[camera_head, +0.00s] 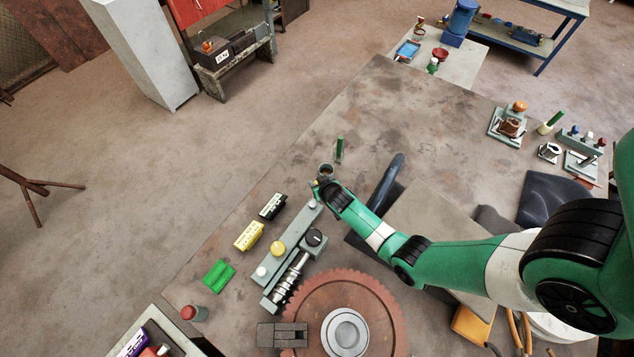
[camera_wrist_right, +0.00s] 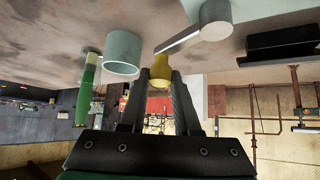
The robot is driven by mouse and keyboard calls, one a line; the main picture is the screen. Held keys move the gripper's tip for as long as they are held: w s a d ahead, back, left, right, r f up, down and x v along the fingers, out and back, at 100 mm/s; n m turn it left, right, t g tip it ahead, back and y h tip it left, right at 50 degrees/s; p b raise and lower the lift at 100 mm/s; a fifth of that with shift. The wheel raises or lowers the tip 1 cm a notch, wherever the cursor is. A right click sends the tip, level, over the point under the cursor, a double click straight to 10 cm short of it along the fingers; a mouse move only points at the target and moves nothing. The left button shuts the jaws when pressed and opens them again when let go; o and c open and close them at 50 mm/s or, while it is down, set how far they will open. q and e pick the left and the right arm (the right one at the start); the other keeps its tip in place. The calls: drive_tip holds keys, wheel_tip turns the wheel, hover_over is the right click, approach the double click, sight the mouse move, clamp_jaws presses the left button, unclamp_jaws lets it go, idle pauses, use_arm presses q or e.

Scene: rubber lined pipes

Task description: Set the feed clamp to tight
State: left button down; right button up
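The lever arm, grey with a round hub (camera_wrist_right: 213,18) and a yellow knob (camera_wrist_right: 160,68) on its end, shows in the right wrist view; I take it for the feed clamp. Its hub (camera_head: 312,204) sits at the far end of a long grey-green block (camera_head: 291,246) in the head view. My right gripper (camera_head: 323,181) is at that far end. In the right wrist view the fingertips (camera_wrist_right: 160,76) lie against both sides of the yellow knob, and it fills the gap between them. No tight mark is readable. My left gripper is out of view.
A grey-green cup (camera_wrist_right: 122,52) and a green stick (camera_wrist_right: 88,85) stand close beside the gripper. A black knob (camera_head: 315,237), a yellow knob (camera_head: 277,247) and a large rust-red gear (camera_head: 302,294) are nearer.

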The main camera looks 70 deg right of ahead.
clamp_jaws()
idle(0.7)
idle(0.3)
